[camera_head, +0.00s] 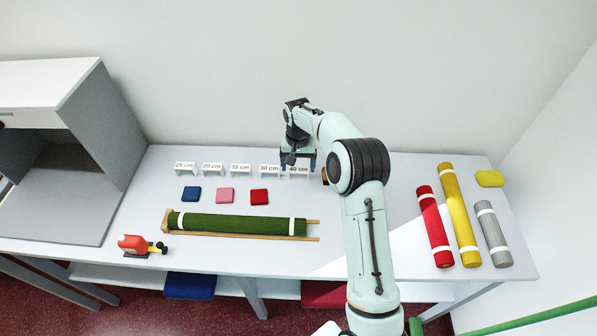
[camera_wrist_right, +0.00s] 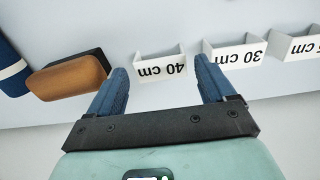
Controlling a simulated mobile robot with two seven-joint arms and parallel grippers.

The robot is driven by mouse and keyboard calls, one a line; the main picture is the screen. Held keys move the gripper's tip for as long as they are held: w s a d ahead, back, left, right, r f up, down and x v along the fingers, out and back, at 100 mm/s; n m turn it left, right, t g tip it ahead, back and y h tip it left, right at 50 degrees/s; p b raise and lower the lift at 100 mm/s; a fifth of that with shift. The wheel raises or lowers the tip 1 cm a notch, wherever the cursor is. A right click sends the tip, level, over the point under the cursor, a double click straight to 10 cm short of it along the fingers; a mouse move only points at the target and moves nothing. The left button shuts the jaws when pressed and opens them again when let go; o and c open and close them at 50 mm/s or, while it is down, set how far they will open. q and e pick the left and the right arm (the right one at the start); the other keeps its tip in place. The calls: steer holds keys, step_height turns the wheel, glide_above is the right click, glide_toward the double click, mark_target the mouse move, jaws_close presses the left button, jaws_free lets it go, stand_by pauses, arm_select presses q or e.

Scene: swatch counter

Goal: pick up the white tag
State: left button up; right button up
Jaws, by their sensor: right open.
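Several white folded tags with printed lengths stand in a row along the back of the counter. The "40 cm" tag (camera_head: 299,171) is at the right end of the row, partly hidden by my right gripper (camera_head: 298,162). In the right wrist view the "40 cm" tag (camera_wrist_right: 162,69) shows between the two blue fingertips (camera_wrist_right: 161,65) of the open right gripper, with a gap on each side. I cannot tell how far the tips are above the counter. The "30 cm" tag (camera_wrist_right: 236,53) stands beside it. My left gripper is not in view.
A brown and black block (camera_wrist_right: 70,76) and a blue roll (camera_wrist_right: 10,72) lie close to the gripper's other side. Blue (camera_head: 191,194), pink (camera_head: 225,195) and red (camera_head: 259,196) squares lie in front of the tags. A green roll (camera_head: 240,224) lies on a wooden rack.

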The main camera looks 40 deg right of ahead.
mark_target(298, 171)
step_height(298, 171, down, 4)
steer(key=shift+f, duration=0.15)
steer(key=c, duration=0.7)
